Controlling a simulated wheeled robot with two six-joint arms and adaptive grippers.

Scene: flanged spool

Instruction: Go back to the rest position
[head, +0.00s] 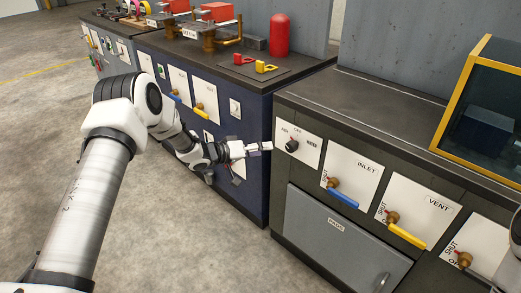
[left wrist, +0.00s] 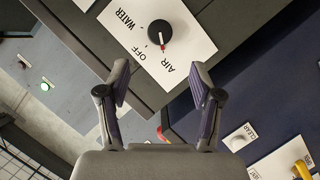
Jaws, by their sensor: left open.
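My left gripper (head: 262,147) reaches in from the left in the head view, in front of the near dark cabinet. In the left wrist view its two fingers (left wrist: 160,82) are apart, with nothing between them. A black selector knob (head: 291,146) on a white plate lies just beyond the fingertips and looks clear of them. In the left wrist view the knob (left wrist: 159,31) shows a red mark pointing towards AIR; the plate also reads OFF and WATER. My right gripper is out of view; only a bit of my right arm shows at the right edge.
Blue INLET handle (head: 343,198) and yellow VENT handle (head: 407,236) stick out from the near cabinet front. A yellow-framed glass case (head: 480,100) stands on its top. A dark blue cabinet (head: 236,175) stands behind, bearing a red cylinder (head: 279,36). Floor at left is clear.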

